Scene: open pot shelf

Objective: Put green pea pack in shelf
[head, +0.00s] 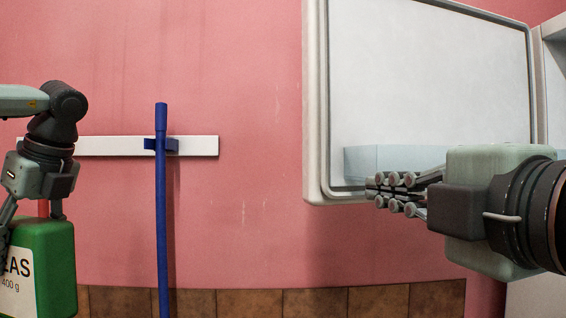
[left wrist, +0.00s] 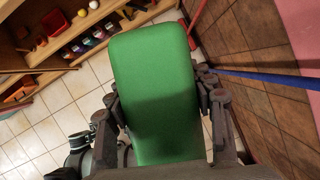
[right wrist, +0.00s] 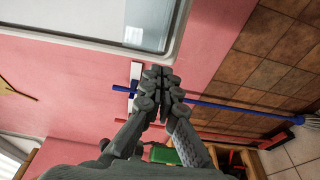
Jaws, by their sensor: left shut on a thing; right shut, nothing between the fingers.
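The green pea pack (head: 50,262) shows at the lower left of the head view, with part of its white label reading "AS" and "400 g". My left gripper (head: 22,205) is shut on the pea pack. In the left wrist view the pack (left wrist: 152,85) fills the middle, with the fingers on both sides of it. My right gripper (head: 375,190) is shut and empty, in front of the lower edge of a white door panel. It also shows shut in the right wrist view (right wrist: 160,72). A shelf (left wrist: 30,60) with several small items stands at the upper left of the left wrist view.
A white-framed door panel (head: 430,80) stands open at the right of the head view. A blue pole (head: 161,220) hangs from a white wall rail (head: 200,146) on the pink wall. Bare tiled floor (left wrist: 60,125) shows below the shelf.

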